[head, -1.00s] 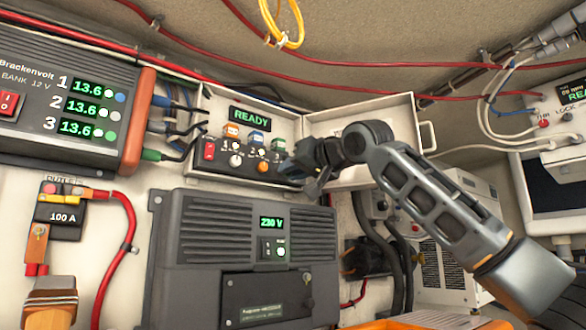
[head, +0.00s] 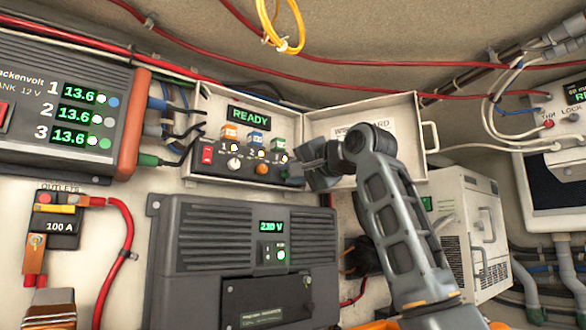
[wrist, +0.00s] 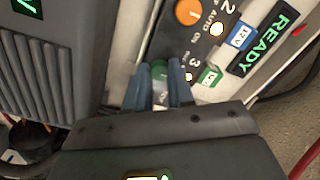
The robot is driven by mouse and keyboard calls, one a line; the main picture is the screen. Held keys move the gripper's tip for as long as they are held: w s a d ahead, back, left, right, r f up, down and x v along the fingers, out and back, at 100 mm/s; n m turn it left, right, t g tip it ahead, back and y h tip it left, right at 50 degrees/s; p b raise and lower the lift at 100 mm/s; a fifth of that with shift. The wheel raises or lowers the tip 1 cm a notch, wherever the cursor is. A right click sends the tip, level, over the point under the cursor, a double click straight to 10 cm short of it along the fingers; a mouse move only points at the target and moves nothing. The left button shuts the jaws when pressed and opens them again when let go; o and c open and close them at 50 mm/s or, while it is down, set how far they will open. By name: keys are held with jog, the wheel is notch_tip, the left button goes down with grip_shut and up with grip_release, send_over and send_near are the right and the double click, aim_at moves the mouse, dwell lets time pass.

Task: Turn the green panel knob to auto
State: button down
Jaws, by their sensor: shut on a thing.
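The panel (head: 218,160) is an open white box with a dark face, a green READY display (head: 249,115) and a row of numbered knobs. The green knob (wrist: 159,72) under number 3 shows between the fingers in the wrist view. In the wrist view my gripper (wrist: 160,82) is shut on the green knob, one blue-grey finger on each side. The knob's pointer and setting cannot be made out.
The orange knob (wrist: 188,12) of number 2 is close beside, with AUTO and ON marks near it. A red switch (head: 207,154) is at the panel's left. The open lid (head: 375,112) stands right behind my wrist. A grey 230 V unit (head: 200,240) juts out below.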

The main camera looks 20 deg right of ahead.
jog(key=shift+d, duration=0.1)
dwell(0.3)
jog(key=c, duration=1)
grip_release()
jog(key=shift+b+v, duration=1)
jog(key=shift+v, duration=2.9)
jog(key=shift+s, duration=0.1)
